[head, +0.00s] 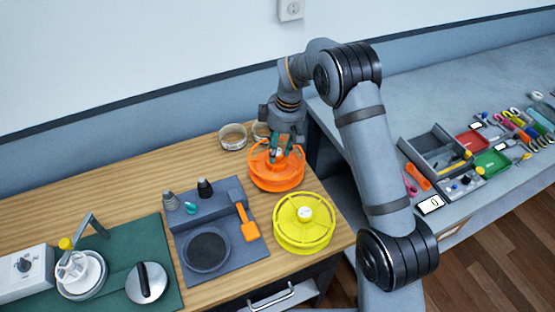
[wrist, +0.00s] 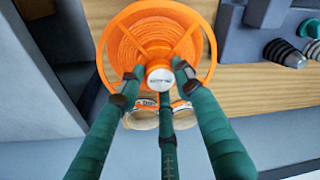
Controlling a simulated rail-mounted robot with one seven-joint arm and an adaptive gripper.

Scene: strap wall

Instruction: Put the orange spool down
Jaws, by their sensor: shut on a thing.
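The orange spool (head: 277,174) is at the back right of the wooden table (head: 130,170), close to its right edge. My gripper (head: 281,150) is above it, pointing down, with its green fingers closed on the spool's central hub. In the wrist view the fingers (wrist: 160,84) surround the pale hub cap (wrist: 160,77), and the orange rim (wrist: 213,52) spreads out around it. The spool looks level and low over the table. I cannot tell whether its underside touches the wood.
A yellow spool (head: 304,222) lies just in front. Two round jars (head: 232,137) stand behind. A gap separates this table from the grey bench (head: 430,90) on the right.

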